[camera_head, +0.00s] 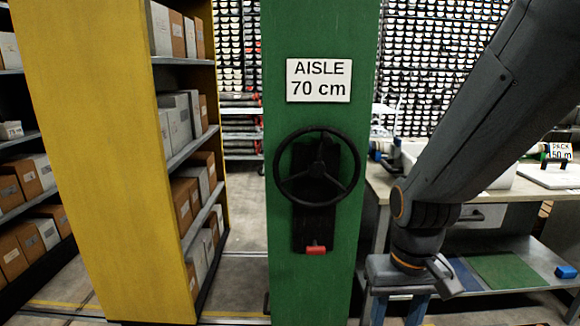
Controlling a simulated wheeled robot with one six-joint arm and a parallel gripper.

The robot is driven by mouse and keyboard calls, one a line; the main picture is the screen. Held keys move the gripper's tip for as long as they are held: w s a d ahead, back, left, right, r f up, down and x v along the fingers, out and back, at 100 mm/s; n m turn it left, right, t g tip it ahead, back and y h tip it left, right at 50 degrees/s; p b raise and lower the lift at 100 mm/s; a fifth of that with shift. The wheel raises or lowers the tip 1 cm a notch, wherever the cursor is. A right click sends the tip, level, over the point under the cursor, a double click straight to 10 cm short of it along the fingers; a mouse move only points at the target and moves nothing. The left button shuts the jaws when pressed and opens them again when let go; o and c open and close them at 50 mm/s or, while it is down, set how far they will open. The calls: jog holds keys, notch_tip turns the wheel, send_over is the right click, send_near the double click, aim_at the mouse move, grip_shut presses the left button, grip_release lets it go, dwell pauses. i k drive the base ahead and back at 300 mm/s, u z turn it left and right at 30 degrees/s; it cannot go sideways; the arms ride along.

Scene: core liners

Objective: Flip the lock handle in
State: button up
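The lock handle (316,250) is a small red grip at the bottom of a black plate (305,225) on the green shelf end panel (285,290). It sits below a black handwheel (318,132) with spokes. My gripper (398,312) is at the lower right of the handle, clear of it, and points downward. Its two blue fingers are apart with nothing seen between them. The fingertips run to the bottom edge of the picture.
A yellow shelf end (105,150) with boxes on its shelves stands at the left, with a narrow floor gap before the green panel. A workbench (510,190) with a lower shelf is at the right behind my arm. A sign (319,80) reads AISLE 70 cm.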

aim_at(314, 250)
jog(key=k, duration=0.6)
jog(key=u, duration=0.6)
jog(key=i, duration=1.15)
jog(key=z, duration=0.6)
